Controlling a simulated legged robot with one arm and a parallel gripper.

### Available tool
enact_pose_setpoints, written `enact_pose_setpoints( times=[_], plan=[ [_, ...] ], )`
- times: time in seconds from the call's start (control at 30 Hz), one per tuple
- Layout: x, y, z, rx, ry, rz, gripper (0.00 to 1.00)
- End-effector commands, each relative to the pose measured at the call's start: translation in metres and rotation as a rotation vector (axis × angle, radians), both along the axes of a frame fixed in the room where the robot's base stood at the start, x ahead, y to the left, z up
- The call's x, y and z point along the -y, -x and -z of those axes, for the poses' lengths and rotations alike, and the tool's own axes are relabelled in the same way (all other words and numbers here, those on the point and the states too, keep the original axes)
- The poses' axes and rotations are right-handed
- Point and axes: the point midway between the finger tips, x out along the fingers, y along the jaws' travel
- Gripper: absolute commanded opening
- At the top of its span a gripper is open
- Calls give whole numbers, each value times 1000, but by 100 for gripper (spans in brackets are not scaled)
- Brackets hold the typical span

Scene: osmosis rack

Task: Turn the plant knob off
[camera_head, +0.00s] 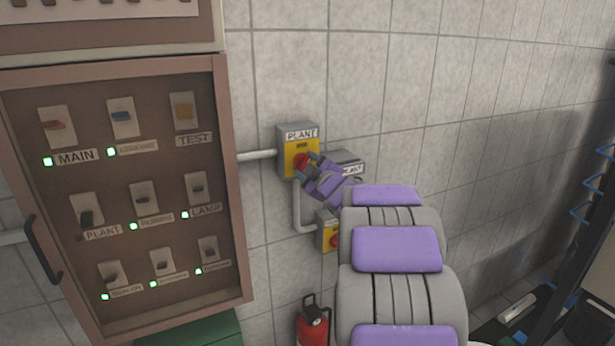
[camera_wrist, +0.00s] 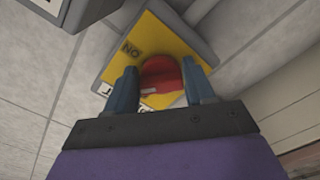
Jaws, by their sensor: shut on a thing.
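My gripper (camera_head: 306,167) reaches the knob from the lower right in the head view. In the wrist view the red knob (camera_wrist: 161,75) lies between the two blue fingers of my gripper (camera_wrist: 160,88), one on each side. The gripper is shut on the knob. My gripper hides part of the knob and plate.
A brown panel (camera_head: 240,200) with labelled switches and green lights stands at left. Another grey box (camera_head: 347,158) is right of the PLANT box. A smaller yellow box with a red knob (camera_head: 333,240) is below. A red fire extinguisher (camera_head: 313,327) stands low down.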

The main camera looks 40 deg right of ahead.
Motion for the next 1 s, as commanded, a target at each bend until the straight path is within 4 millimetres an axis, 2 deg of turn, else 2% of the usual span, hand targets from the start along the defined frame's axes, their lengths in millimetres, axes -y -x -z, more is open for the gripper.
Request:
enact_pose_setpoints(
  times=[0.07, 0.5, 1.0],
  plan=[
    [1, 0, 5, -22, 72, 1, 23],
    [0, 0, 2, -114, 453, -1, 23],
    [-1, 0, 2, -171, 667, -3, 23]
  ],
)
